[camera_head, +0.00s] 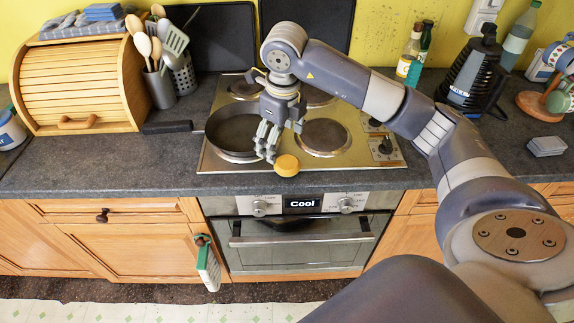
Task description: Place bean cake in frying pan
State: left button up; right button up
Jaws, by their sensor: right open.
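The frying pan (227,133) is dark and round and sits on the left front of the steel hob, its dark handle pointing left over the counter. A small round orange-yellow piece, which looks like the bean cake (287,166), is at the hob's front edge, right of the pan and outside it. My right gripper (271,157) reaches down at the pan's right rim, fingers apart, just left of the cake. I cannot tell whether a finger touches the cake. The gripper hides part of the pan's right side. My left gripper is not in view.
The hob (360,152) has bare plates around the pan. A wooden bread box (80,85) and a utensil holder (160,88) stand left. Bottles (411,48) and a black grater-like object (474,75) stand right. The left front counter (100,165) is clear.

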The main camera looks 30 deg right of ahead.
jog(key=d, duration=0.2)
jog(key=p, duration=0.1)
send_over(287, 163)
jog(key=shift+h, duration=0.4)
jog(key=f, duration=0.4)
jog(key=shift+s+a+f, duration=0.2)
jog(key=shift+s+f, duration=0.05)
jog(key=shift+f, duration=0.15)
jog(key=shift+f+p, duration=0.55)
jog(key=shift+p, duration=0.05)
notch_tip(287, 163, down, 4)
jog(key=shift+d+r+p, duration=0.15)
jog(key=shift+r+p, duration=0.1)
jog(key=shift+p, duration=0.5)
jog(key=shift+w+f, duration=0.15)
jog(key=shift+f, duration=0.25)
jog(key=shift+c, duration=0.5)
jog(key=c, duration=1.2)
